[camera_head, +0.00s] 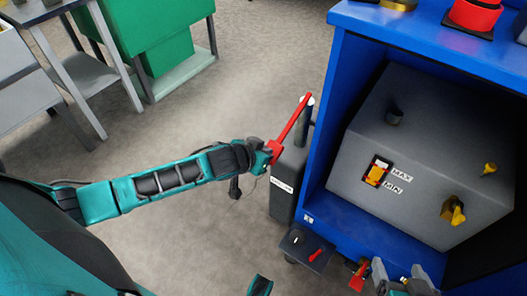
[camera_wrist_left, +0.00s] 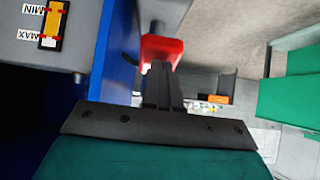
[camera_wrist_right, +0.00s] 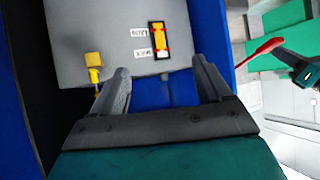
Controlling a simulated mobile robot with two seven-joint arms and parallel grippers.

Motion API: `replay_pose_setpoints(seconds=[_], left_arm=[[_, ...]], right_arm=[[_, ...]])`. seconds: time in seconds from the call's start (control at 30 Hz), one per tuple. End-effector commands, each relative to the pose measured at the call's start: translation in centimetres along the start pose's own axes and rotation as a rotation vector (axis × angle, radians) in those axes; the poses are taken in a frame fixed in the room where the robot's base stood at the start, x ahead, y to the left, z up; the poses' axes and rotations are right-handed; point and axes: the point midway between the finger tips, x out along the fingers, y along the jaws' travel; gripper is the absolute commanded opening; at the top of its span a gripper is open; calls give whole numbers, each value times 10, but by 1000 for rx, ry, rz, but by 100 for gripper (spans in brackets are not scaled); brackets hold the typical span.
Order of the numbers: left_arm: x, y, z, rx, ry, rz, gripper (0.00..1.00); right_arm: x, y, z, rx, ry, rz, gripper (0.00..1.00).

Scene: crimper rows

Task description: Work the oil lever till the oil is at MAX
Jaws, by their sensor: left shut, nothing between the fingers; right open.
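The red oil lever (camera_head: 293,122) slants from a post on top of a narrow grey pump box (camera_head: 283,200), left of the blue cabinet. My left gripper (camera_head: 270,151) is shut and empty at the lever's lower, near end. In the left wrist view the shut fingers (camera_wrist_left: 160,85) are right at the red lever end (camera_wrist_left: 160,50); I cannot tell if they touch. The oil gauge (camera_head: 377,171) has MAX and MIN labels. In the left wrist view the yellow column (camera_wrist_left: 52,22) stretches from near MIN to near MAX; its exact level is unclear. My right gripper (camera_head: 400,276) is open and empty.
The grey machine block (camera_head: 350,155) with yellow fittings (camera_head: 453,210) sits inside the blue cabinet (camera_head: 320,180). A small dark shelf (camera_head: 298,240) juts out at its front. A green cabinet (camera_head: 165,45) stands far left. The floor between is clear.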

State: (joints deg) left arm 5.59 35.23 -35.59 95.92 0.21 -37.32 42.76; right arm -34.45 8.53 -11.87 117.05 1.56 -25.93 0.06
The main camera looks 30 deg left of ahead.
Motion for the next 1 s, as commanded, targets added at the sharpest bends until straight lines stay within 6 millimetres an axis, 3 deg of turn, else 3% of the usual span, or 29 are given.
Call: replay_pose_setpoints(seconds=[0.03,0.3,0.83,1.0], left_arm=[[8,0,11,-3,15,0,0],[18,0,16,-2,85,-2,0],[20,1,16,-3,97,0,0],[16,0,10,-3,99,2,0]], right_arm=[[7,-2,5,-1,4,-7,78],[15,-3,7,-7,17,-15,78],[15,-2,14,-3,9,-10,78],[11,-3,8,1,8,-10,78]])
